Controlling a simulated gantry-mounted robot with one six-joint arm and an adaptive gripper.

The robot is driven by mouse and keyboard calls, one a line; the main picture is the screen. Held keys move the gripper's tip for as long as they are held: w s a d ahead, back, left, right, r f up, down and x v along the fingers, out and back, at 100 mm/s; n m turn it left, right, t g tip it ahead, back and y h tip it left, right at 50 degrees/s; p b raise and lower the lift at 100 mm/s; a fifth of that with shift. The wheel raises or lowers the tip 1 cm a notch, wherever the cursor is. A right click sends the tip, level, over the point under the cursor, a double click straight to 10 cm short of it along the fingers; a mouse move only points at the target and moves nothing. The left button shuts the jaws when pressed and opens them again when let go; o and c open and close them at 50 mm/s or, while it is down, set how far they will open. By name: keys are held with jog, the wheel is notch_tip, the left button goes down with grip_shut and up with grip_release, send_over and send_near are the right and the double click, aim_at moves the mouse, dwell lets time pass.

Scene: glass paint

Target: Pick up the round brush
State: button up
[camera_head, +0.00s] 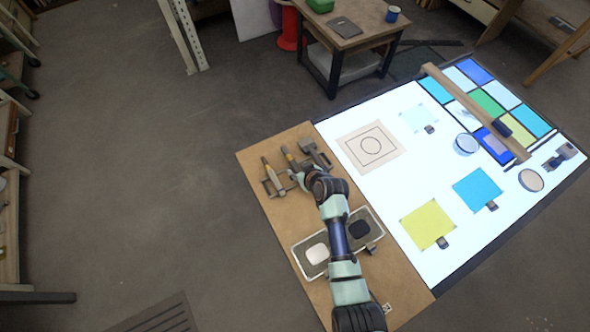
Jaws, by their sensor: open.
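Several brushes lie in a rack (277,188) at the far end of the brown board. One slim brush with a light tip (271,172) is at the left of the rack. A second slim brush (289,157) is beside it, and a wider grey tool (316,153) is to the right. I cannot tell for sure which is the round brush. My gripper (296,177) is open at the near side of the rack, close to the second slim brush. It is small and partly hidden by my wrist, and contact is unclear.
The brown board (262,150) also carries a tray (298,251) with a white and a black patch. To the right is a bright light table (400,165) with coloured panes, a wooden bar (470,105) and round dishes. Grey floor lies left of the board.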

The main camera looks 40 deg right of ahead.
aim_at(297, 169)
jog(key=x, duration=0.2)
jog(key=shift+w+d+f+b, duration=0.1)
jog(key=shift+w+f+b, duration=0.1)
jog(key=shift+w+b, duration=0.1)
jog(key=shift+s, duration=0.1)
grip_shut()
jog(key=shift+r, duration=0.1)
notch_tip(297, 169, up, 20)
jog(key=p, duration=0.7)
